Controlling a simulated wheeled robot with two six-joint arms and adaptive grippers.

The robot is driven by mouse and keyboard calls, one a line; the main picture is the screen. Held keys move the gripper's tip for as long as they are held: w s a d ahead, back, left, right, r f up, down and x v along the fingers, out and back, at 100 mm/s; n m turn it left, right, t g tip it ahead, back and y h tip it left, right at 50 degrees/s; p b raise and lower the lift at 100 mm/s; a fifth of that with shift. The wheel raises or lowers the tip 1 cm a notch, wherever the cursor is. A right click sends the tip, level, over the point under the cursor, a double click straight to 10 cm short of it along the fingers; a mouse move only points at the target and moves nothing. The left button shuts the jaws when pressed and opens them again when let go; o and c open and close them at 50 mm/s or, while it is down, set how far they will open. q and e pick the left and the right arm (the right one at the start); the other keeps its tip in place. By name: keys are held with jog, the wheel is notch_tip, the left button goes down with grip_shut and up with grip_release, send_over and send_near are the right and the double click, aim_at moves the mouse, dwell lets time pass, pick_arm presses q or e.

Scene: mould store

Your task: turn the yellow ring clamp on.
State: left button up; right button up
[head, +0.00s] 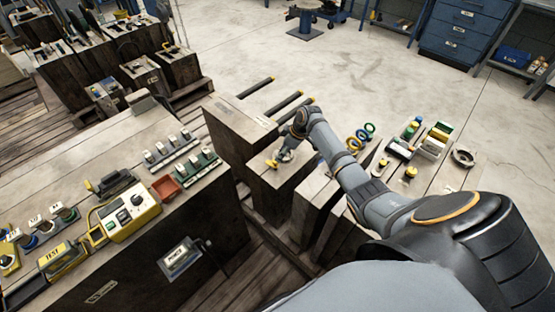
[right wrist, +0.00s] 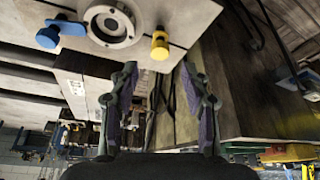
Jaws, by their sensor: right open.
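My right gripper (head: 287,154) is low over the top of a wooden block in the head view. In the right wrist view the right gripper (right wrist: 159,72) is open, with nothing between its fingers. A yellow knob-like clamp part (right wrist: 160,45) lies just beyond the fingertips, roughly centred between them and apart from them. It stands beside a round metal flange (right wrist: 110,26) on a pale surface. A blue knob (right wrist: 47,37) is on the flange's other side. In the head view a small yellow part (head: 272,163) shows beside the gripper; the arm hides much of the fitting. My left gripper is not visible.
A bench with a yellow control box (head: 125,217) and a red tray (head: 167,187) stands at left. Black rods (head: 285,103) stick out behind the block. Coloured rings (head: 360,137), small boxes (head: 432,143) and a loose metal ring (head: 464,157) lie at right. Open floor is beyond.

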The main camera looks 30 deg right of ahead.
jog(key=b+x, duration=0.1)
jog(key=x, duration=0.4)
jog(key=shift+f, duration=0.25)
jog(key=shift+c, duration=0.4)
grip_shut()
